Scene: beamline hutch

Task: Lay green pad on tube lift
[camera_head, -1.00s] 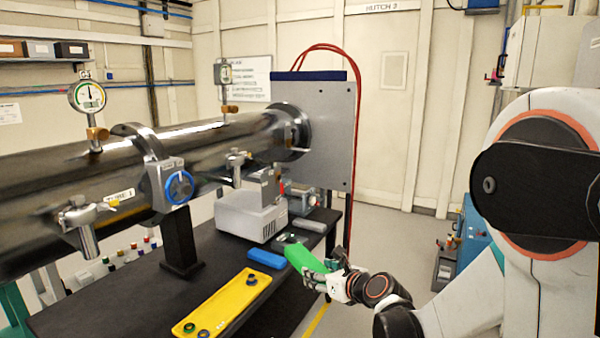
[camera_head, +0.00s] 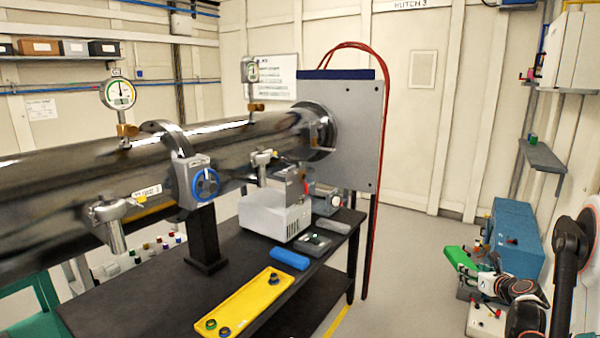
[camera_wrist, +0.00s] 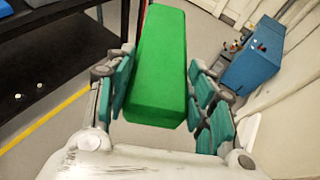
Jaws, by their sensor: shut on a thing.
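The green pad (camera_head: 459,258) is a long bright green block. My gripper (camera_head: 480,274) is shut on it and holds it in the air, to the right of the bench. In the wrist view the green pad (camera_wrist: 160,62) lies lengthwise between the teal-lined fingers. A pale grey block-like unit (camera_head: 272,214) stands on the bench under the tube's flange end; it may be the tube lift, but I cannot tell for sure. The large dark metal tube (camera_head: 240,143) runs above it. The pad is well apart from both.
The black bench (camera_head: 165,300) carries a yellow tray (camera_head: 243,303) with small rings, a blue block (camera_head: 289,258) and a dark grey device (camera_head: 312,243). Red cables hang by the grey end plate (camera_head: 352,130). A blue cabinet (camera_head: 517,235) stands at right. Floor between is clear.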

